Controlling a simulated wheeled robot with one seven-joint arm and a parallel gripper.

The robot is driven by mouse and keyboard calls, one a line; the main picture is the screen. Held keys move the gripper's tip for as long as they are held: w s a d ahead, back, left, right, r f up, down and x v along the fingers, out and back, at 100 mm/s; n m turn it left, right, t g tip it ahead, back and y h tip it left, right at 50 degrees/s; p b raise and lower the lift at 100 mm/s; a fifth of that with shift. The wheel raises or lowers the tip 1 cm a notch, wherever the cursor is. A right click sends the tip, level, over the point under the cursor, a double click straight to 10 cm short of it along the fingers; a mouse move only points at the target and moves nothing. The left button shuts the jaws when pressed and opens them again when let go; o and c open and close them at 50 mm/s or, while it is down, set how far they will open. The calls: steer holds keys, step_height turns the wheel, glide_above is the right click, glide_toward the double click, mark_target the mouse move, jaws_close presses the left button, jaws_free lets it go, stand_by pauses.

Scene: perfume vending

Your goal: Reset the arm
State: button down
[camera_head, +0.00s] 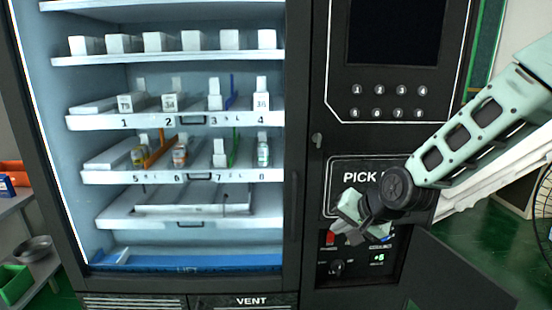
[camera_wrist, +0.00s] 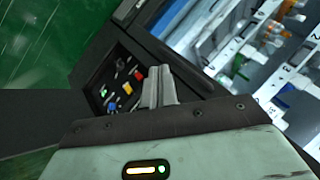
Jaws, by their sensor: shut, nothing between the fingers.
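My arm reaches in from the right in the head view. My gripper (camera_head: 350,222) is in front of the lower control panel, below the "PICK" lettering (camera_head: 361,177). In the wrist view my gripper (camera_wrist: 158,80) shows its two grey fingers close together, with nothing between them. The control panel (camera_wrist: 112,84) lies beyond and left of the fingers in that view, with small red, yellow, blue and green parts on it. I cannot tell whether the fingers touch the panel. My gripper hides part of the panel in the head view.
A dark panel door (camera_head: 455,278) stands open at lower right, close below my arm. The vending machine's shelves (camera_head: 176,121) hold white boxes and several small bottles. A keypad (camera_head: 377,104) sits under a dark screen (camera_head: 396,32). Green floor (camera_head: 478,240) shows at right.

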steer(key=s+r+n+g+h+p, duration=0.2)
steer(key=s+n, duration=0.4)
steer(key=s, duration=1)
steer(key=s+a+r+n+g+h+p, duration=0.1)
steer(key=s+r+n+g, duration=0.4)
steer(key=s, duration=1.1)
step_height(320, 180, up, 2)
steer(key=shift+s+r+n+h+p, duration=0.1)
steer(key=shift+s+n+h+p, duration=0.4)
steer(key=shift+p, duration=0.65)
steer(key=shift+w, duration=0.15)
